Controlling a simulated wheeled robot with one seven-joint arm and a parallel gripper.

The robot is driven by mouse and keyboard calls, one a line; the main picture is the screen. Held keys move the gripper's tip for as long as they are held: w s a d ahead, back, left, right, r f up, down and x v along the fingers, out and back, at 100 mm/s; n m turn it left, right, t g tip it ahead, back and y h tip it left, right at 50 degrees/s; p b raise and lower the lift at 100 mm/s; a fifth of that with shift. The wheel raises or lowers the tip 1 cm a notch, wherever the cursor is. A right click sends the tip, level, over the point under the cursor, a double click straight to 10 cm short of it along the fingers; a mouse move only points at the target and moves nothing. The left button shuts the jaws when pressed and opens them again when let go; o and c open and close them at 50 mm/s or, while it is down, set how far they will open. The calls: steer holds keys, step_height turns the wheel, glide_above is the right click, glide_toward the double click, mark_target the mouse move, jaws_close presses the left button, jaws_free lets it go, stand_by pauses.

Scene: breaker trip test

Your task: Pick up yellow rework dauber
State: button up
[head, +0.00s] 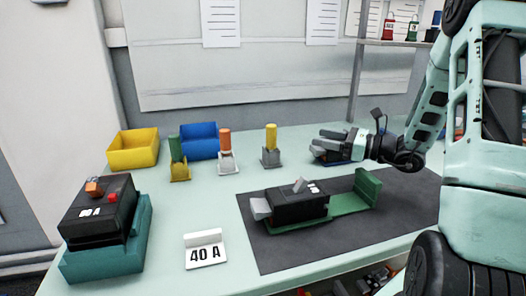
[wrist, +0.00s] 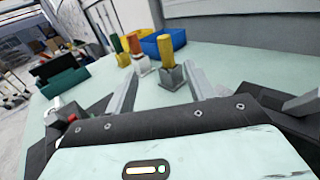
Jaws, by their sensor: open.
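The yellow dauber (head: 271,138) stands upright in a grey holder (head: 271,157) toward the back of the table. In the wrist view the yellow dauber (wrist: 165,52) is ahead, between the lines of my two fingers, with its holder (wrist: 172,76) below it. My gripper (head: 322,142) is to the right of the dauber in the head view, pointing left at it and apart from it. My gripper (wrist: 160,90) is open and nothing is between its fingers.
An orange dauber (head: 224,143) and a green dauber (head: 176,150) stand in holders to the left. Behind are a yellow bin (head: 133,150) and a blue bin (head: 199,141). A black breaker (head: 299,205) sits in a green fixture (head: 350,202) on the dark mat (head: 400,210). A 40 A sign (head: 205,254) stands in front.

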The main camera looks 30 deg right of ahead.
glide_toward(271, 130)
steer(key=shift+t, duration=0.3)
steer(key=w, duration=0.2)
steer(key=w+a, duration=0.1)
steer(key=w, duration=0.2)
steer(key=shift+a+p, duration=0.1)
steer(key=shift+p, duration=0.3)
steer(key=shift+f+x, duration=0.25)
steer(key=shift+x, duration=1.2)
steer(key=shift+f+x, duration=0.2)
steer(key=shift+x, duration=1.25)
steer(key=shift+s, duration=0.1)
steer(key=c, duration=1.1)
